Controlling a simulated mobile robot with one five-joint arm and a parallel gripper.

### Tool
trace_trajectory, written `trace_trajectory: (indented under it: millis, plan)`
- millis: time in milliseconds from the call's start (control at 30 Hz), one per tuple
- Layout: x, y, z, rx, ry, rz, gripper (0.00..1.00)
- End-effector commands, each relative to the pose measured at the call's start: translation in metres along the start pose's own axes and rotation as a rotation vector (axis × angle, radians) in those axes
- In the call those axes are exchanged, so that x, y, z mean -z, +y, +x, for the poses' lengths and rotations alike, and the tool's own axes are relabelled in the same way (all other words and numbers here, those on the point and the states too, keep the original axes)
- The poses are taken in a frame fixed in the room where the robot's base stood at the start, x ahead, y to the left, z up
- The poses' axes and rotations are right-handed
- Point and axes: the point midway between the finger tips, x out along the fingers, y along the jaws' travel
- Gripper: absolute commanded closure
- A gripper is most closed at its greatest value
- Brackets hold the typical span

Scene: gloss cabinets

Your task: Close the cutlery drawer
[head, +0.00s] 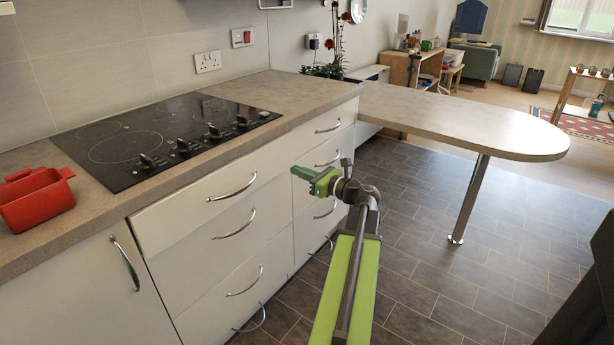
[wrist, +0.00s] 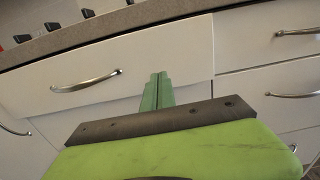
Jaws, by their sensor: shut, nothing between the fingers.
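A wide white top drawer (head: 195,203) with a curved metal handle (head: 233,187) sits under the hob; it is likely the cutlery drawer, though its contents are hidden. Its front seems to stand slightly proud of the fronts below. It also fills the upper left of the wrist view (wrist: 150,62). My gripper (head: 305,178) is in front of the cabinets, right of that handle, with its green fingers pointing toward the fronts. In the wrist view its fingers (wrist: 158,84) are together and empty, over the drawer's lower edge, right of the handle. I cannot tell whether they touch it.
More drawers lie below and to the right, with protruding handles (head: 328,126). The worktop (head: 295,92) overhangs above, with the black hob (head: 150,138) and a red dish (head: 35,200) on it. A peninsula leg (head: 468,200) stands at right. The tiled floor between is clear.

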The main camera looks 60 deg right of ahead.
Motion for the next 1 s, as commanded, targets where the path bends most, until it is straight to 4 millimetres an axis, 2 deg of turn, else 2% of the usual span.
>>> trace_trajectory:
  millis: [33, 200, 400, 833, 1000]
  plan:
    - [0.000, -0.001, 0.013, -0.003, 0.000, 0.000, 1.00]
    - [0.000, -0.001, 0.047, -0.002, 0.000, 0.000, 1.00]
    - [0.000, -0.001, 0.071, 0.001, 0.000, 0.000, 1.00]
    - [0.000, -0.002, 0.075, 0.003, 0.000, 0.000, 1.00]
    - [0.000, -0.015, 0.073, 0.023, 0.000, 0.000, 1.00]
